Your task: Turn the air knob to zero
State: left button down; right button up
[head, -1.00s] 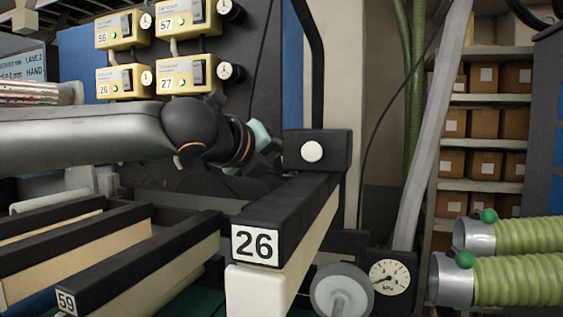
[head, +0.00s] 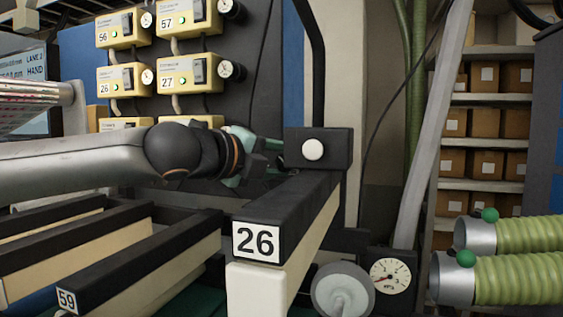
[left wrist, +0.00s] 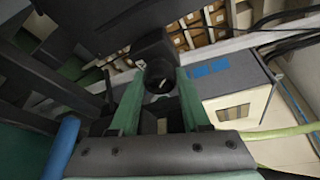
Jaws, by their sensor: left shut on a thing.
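My left gripper (head: 268,166) is beside the left face of the black block (head: 338,148) with a white round button, at the far end of the bar labelled 26 (head: 290,215). In the left wrist view, its two green fingers (left wrist: 161,82) are shut on a dark round knob (left wrist: 160,72) with a pale mark on its face. The knob sits on a dark housing (left wrist: 150,47). In the head view the knob is hidden by the gripper and the block. My right gripper is not in view.
A kPa gauge (head: 389,277) and a grey round disc (head: 342,290) stand below the bar. Parallel bars, one labelled 59 (head: 67,299), lie to the left. Yellow numbered boxes (head: 190,73) hang behind. Green hoses (head: 515,280) are at right.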

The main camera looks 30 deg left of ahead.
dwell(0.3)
pick_arm(q)
jog(key=shift+c, duration=1.8)
grip_release()
jog(key=s+a+r, duration=0.1)
jog(key=s+r, duration=0.1)
jog(key=s, duration=1)
jog(key=shift+s+a, duration=0.15)
